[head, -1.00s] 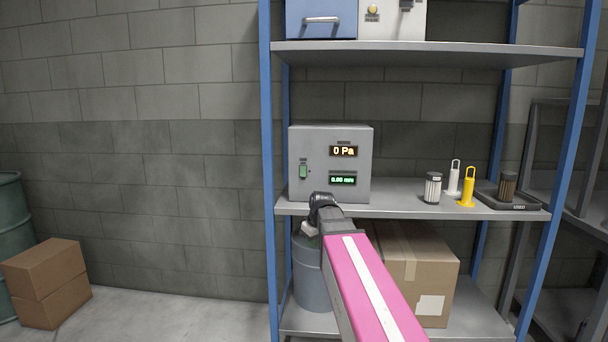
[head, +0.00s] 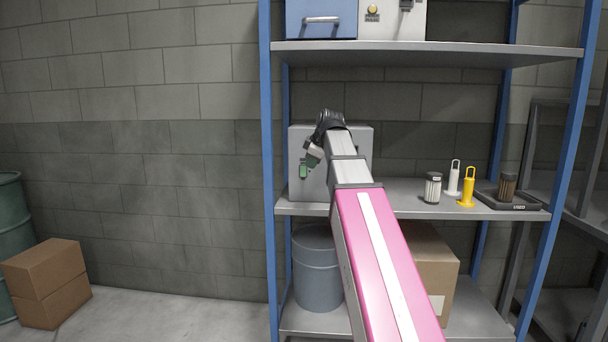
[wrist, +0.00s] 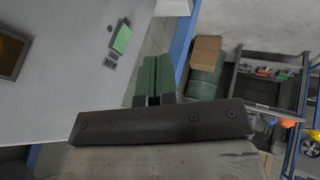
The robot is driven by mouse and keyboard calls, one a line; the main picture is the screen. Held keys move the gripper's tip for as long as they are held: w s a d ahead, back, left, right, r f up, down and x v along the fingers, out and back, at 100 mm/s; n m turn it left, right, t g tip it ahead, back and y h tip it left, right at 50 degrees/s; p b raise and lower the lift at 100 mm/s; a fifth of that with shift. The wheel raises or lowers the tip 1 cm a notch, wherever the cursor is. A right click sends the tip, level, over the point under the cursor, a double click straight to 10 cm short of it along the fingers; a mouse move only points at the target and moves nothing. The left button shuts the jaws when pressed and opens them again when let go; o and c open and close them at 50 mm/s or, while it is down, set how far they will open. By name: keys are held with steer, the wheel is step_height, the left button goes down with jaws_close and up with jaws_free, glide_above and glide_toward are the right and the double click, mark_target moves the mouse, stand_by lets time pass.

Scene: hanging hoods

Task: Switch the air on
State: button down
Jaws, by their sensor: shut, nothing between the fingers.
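The grey control box (head: 313,193) stands on the middle shelf, its two displays hidden behind my arm in the head view. Its face fills the left of the wrist view, with a lit green switch (wrist: 122,38) near the edge and part of an amber display (wrist: 11,52). My gripper (wrist: 157,62) has green fingers, shut and empty, beside the switch and to its right in the wrist view. In the head view it is in front of the box's left part, near the switch. I cannot tell whether it touches the box.
Filter cartridges (head: 432,188), a white handled piece (head: 453,178), a yellow one (head: 467,188) and a dark tray (head: 516,206) stand right of the box. The blue shelf post (head: 271,250) is close on the left. Another shelf (head: 430,54) hangs above.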

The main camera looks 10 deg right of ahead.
mark_target(303, 174)
step_height(303, 174, up, 3)
steer(key=shift+f+n, duration=0.2)
steer(key=shift+n, duration=0.1)
steer(key=shift+f, duration=0.1)
steer(key=w+a+f, duration=0.1)
steer(key=w+f, duration=0.7)
steer(key=w, duration=0.1)
steer(key=shift+f, duration=0.25)
steer(key=shift+a, duration=0.1)
